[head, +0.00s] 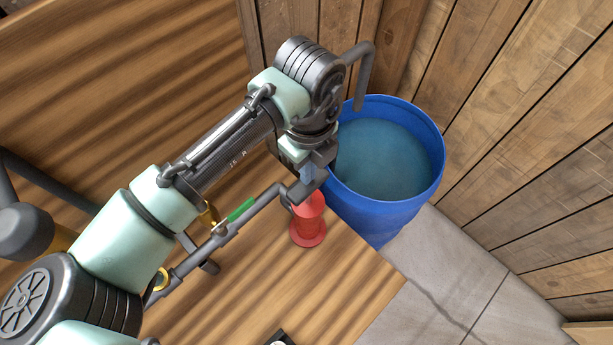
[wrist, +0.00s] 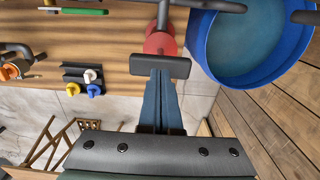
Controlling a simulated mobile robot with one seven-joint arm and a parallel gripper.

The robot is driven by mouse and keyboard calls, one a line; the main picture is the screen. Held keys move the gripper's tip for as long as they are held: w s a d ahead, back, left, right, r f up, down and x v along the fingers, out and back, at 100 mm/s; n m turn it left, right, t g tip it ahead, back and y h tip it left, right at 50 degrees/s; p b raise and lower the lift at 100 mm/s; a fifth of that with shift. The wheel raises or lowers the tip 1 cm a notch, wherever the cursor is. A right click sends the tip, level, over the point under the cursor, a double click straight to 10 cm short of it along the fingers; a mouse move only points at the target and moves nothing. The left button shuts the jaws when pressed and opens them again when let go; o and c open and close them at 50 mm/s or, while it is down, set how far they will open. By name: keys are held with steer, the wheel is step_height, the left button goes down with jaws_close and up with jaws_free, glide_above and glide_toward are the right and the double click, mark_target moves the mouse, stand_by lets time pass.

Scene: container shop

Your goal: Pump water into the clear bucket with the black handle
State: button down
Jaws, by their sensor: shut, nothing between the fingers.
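A red hand pump (head: 308,226) stands on the wooden table near its right edge. It also shows in the wrist view (wrist: 160,43). A dark grey crossbar handle (wrist: 160,67) sits above the pump. My gripper (head: 309,175) is at the pump's top; its blue fingers are shut with nothing between them. In the wrist view the fingertips (wrist: 161,79) meet the crossbar's edge; I cannot tell whether they touch it. A blue barrel (head: 427,205) holding water (head: 378,158) stands beside the table. The clear bucket with the black handle is not visible.
A grey pipe with a green lever (head: 241,210) runs to the pump. A bent grey pipe (head: 364,70) hangs over the barrel. Small blocks with yellow, white and blue knobs (wrist: 93,90) sit at the table's edge. Wooden walls (head: 540,130) close the corner; tiled floor (head: 450,285) is clear.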

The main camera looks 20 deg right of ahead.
mark_target(308, 187)
steer(key=shift+f, duration=0.1)
stand_by(0.3)
steer(key=shift+f+b, duration=2.3)
steer(key=shift+f, duration=0.75)
step_height(308, 187, up, 6)
steer(key=p, duration=0.5)
steer(key=shift+r, duration=0.1)
stand_by(0.6)
